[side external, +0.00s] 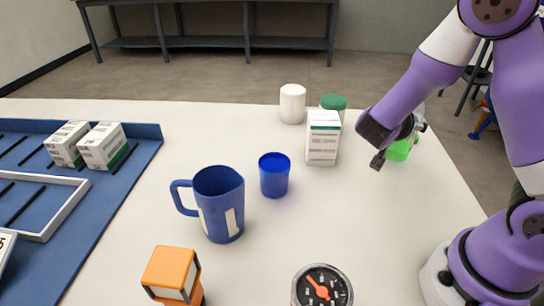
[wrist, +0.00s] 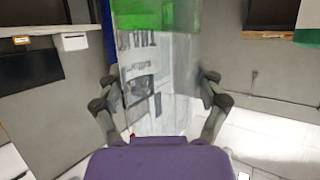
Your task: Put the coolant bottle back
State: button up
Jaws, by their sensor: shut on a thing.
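The coolant bottle is a clear bottle with bright green contents (side external: 399,151), at the right side of the table in the side view, partly hidden by my gripper. In the wrist view the bottle (wrist: 158,75) stands large between the fingers, with a grey printed label and a green band at the top of the picture. My gripper (side external: 397,145) is shut on the bottle, with one finger on each side in the wrist view (wrist: 160,90). I cannot tell whether the bottle's base touches the table.
A white and green carton (side external: 322,138), a white canister (side external: 292,104) and a green-lidded jar (side external: 333,102) stand left of the bottle. A blue cup (side external: 274,176), blue jug (side external: 219,205), orange block (side external: 172,273) and gauge (side external: 322,288) stand nearer. A blue tray (side external: 140,140) lies left.

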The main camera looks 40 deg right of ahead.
jog(key=shift+f, duration=1)
jog(key=o, duration=1.3)
jog(key=s+a+r+n+t+y, duration=0.1)
jog(key=s+a+r+n+y, duration=0.1)
jog(key=a+r+n+y, duration=0.1)
jog(key=s+a+r+n+t+y, duration=0.1)
jog(key=s+a+r+n+y, duration=0.1)
jog(key=a+n+y, duration=0.4)
jog(key=s+a+r+n+t+y, duration=0.1)
jog(key=a+r+n+y, duration=0.3)
jog(key=a, duration=0.6)
jog(key=shift+s+a+r+n, duration=0.2)
jog(key=shift+s+r+n, duration=0.1)
jog(key=shift+n, duration=0.4)
jog(key=shift+s+a+r+n, duration=0.15)
jog(key=shift+s+n, duration=0.15)
jog(key=shift+n, duration=0.4)
